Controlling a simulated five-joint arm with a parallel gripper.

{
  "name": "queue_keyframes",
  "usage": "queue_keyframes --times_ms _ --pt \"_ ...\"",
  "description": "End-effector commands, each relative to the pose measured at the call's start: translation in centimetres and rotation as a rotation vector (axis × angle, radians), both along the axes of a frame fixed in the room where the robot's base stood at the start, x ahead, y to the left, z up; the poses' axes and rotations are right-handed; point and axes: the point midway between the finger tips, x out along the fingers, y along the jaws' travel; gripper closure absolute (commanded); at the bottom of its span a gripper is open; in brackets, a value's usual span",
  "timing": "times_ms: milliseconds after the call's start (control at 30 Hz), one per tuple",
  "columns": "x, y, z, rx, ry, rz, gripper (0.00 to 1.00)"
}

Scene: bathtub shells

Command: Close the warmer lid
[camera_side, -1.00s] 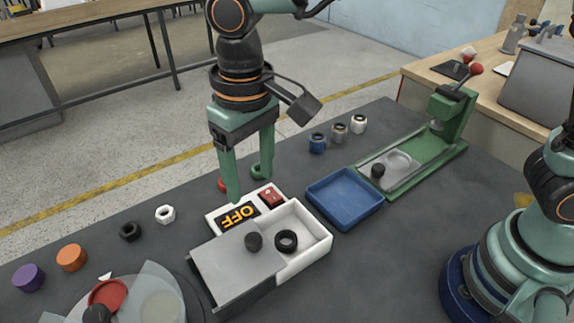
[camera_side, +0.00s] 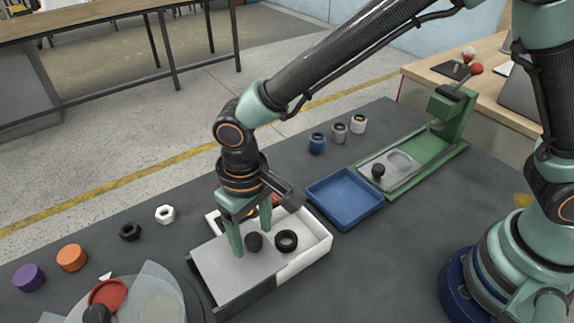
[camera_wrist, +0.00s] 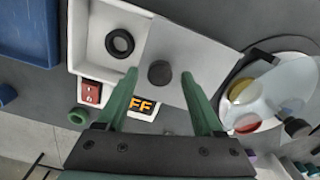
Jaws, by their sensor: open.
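The warmer is a white box (camera_side: 318,240) with a grey sliding lid (camera_side: 222,268) that covers its left part in the side view. The right part is uncovered, and a black ring (camera_side: 286,240) lies in it. A dark round knob (camera_side: 254,242) stands on the lid near its right edge; it also shows in the wrist view (camera_wrist: 160,73). My gripper (camera_side: 252,238) is open and low over the lid, with its fingers on either side of the knob in the side view. In the wrist view the knob appears between and just beyond the fingertips (camera_wrist: 160,82).
An orange OFF display (camera_wrist: 142,106) and a red switch (camera_wrist: 91,92) sit along the warmer's side. A blue tray (camera_side: 345,198) and a green press-like fixture (camera_side: 425,150) stand to the right. A round holder with a red piece (camera_side: 108,294) is at the front left.

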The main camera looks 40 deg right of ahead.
Motion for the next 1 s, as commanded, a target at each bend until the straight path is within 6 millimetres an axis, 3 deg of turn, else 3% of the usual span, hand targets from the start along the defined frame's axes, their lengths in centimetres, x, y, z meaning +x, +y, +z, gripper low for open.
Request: queue_keyframes --times_ms 300,333,500,1000 --pt "-0.01 -0.01 -0.36 0.0 0.0 0.0 0.31" --pt "-0.01 -0.01 -0.36 0.0 0.0 0.0 0.35" --pt "-0.01 -0.01 -0.33 0.0 0.0 0.0 1.0" --pt "0.0 0.01 -0.28 0.0 0.0 0.0 1.0"
